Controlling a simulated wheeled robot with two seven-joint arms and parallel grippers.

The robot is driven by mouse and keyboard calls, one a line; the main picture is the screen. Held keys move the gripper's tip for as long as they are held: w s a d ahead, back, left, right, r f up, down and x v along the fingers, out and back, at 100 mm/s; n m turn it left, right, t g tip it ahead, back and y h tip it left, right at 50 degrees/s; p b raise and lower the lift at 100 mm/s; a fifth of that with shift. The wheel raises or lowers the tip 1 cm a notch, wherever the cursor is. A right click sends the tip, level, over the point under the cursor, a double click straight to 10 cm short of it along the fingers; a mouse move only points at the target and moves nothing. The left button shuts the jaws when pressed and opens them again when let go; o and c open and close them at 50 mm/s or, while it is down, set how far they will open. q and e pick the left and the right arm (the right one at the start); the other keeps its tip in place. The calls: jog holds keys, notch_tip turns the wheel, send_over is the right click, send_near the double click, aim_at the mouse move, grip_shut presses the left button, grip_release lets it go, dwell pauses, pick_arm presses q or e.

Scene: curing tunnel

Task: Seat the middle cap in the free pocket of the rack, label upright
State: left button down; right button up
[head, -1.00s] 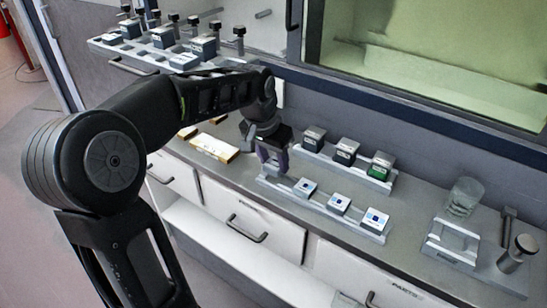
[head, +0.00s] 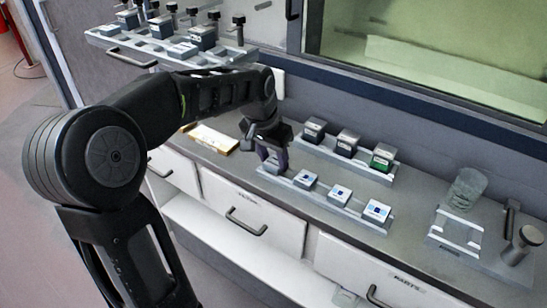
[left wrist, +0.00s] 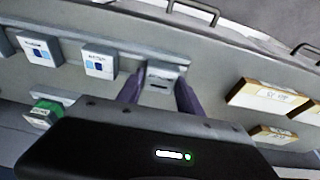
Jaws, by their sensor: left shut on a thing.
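The front grey rack (head: 322,203) holds three white caps with blue label marks: a left one (head: 305,180), a middle one (head: 340,195) and a right one (head: 377,211). My left gripper (head: 275,164) points down at this rack's left end. In the left wrist view its two purple fingers (left wrist: 161,92) are shut on a pale grey block-like cap (left wrist: 166,71) with a dark mark. Whether it rests fully in its pocket is hidden. Two labelled white caps (left wrist: 98,63) (left wrist: 38,50) sit beside it there. My right gripper is not in view.
A back rack (head: 330,154) close behind holds two dark caps (head: 347,143) and a green one (head: 382,158). A cardboard box (head: 213,138) lies left of the gripper. A glass jar (head: 466,188) and a fixture (head: 455,235) stand right. An upper-left shelf (head: 110,42) carries several caps.

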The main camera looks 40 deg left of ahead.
pick_arm(q)
jog(key=shift+f, duration=0.15)
jog(key=c, duration=0.7)
grip_release()
jog(key=v, duration=0.7)
jog(key=shift+r, duration=0.4)
jog(key=shift+s, duration=0.15)
